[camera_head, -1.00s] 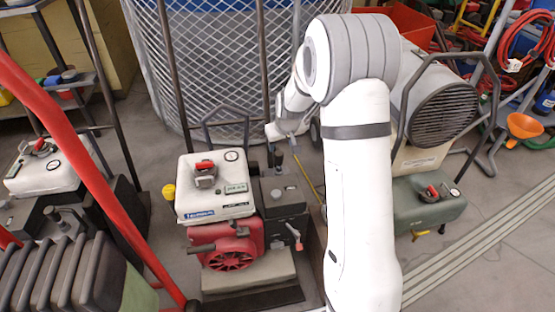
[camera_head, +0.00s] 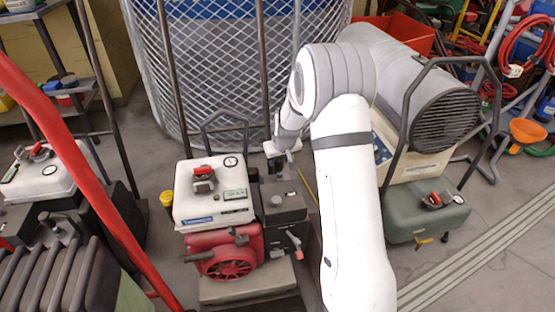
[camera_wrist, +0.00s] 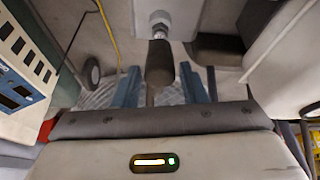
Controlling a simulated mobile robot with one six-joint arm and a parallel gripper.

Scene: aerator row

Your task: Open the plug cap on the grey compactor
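The compactor in the middle of the head view has a white tank (camera_head: 213,204), a red engine (camera_head: 226,252) and a dark grey housing (camera_head: 282,203) on its right. My gripper (camera_head: 281,165) is above and behind this housing. In the wrist view my gripper (camera_wrist: 160,88) is open, with a blue-grey finger on each side. A dark rounded piece (camera_wrist: 160,63) shows between the fingers, apart from both; it may be the plug cap. A pale round fitting (camera_wrist: 160,22) lies beyond it. I cannot tell whether the cap is open.
A green tank (camera_head: 428,211) and a grey finned blower (camera_head: 445,110) stand to the right. A wire mesh cage (camera_head: 235,75) is behind. A red bar (camera_head: 90,180) crosses the left, before another white tank (camera_head: 45,180). In the wrist view a yellow line (camera_wrist: 108,30) runs at upper left.

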